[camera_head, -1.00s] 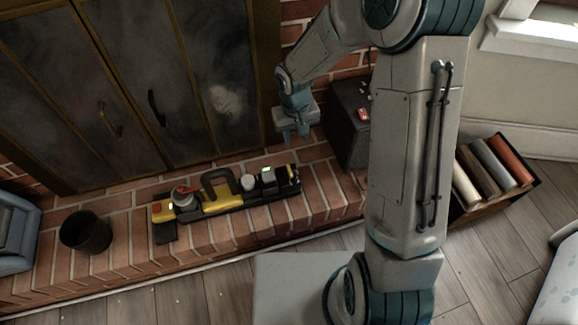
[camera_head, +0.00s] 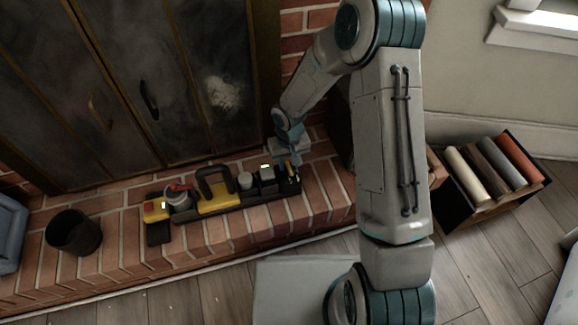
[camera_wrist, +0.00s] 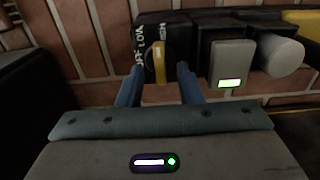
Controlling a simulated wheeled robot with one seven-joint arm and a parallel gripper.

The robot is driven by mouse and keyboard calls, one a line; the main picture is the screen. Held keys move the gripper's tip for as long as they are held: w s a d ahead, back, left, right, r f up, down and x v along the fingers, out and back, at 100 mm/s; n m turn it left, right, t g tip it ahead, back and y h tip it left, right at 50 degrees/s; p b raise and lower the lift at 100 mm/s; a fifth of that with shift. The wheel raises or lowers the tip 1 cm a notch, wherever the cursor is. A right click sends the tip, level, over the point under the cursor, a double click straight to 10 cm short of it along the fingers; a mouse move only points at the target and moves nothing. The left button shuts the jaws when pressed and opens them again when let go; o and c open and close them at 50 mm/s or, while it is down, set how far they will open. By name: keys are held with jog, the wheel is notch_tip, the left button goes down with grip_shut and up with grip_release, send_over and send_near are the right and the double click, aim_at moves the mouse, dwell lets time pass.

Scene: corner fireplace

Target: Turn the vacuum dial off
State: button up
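The vacuum dial is a black block (camera_wrist: 148,66) lettered OFF, LOW and HIGH, with a yellow lever (camera_wrist: 160,63) on its face. In the wrist view the lever stands nearly upright, its upper end by the word HIGH. In the head view the dial block (camera_head: 290,180) is at the right end of a black and yellow tool strip on the brick hearth. My gripper (camera_head: 293,161) is just above and behind that end. In the wrist view my gripper (camera_wrist: 158,76) is open, its blue fingers either side of the lever's lower part. I cannot tell whether they touch it.
A dark bin (camera_head: 74,234) stands left. A log crate (camera_head: 455,205) stands right.

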jog(key=shift+f, duration=0.45)
jog(key=shift+c, duration=0.3)
grip_shut()
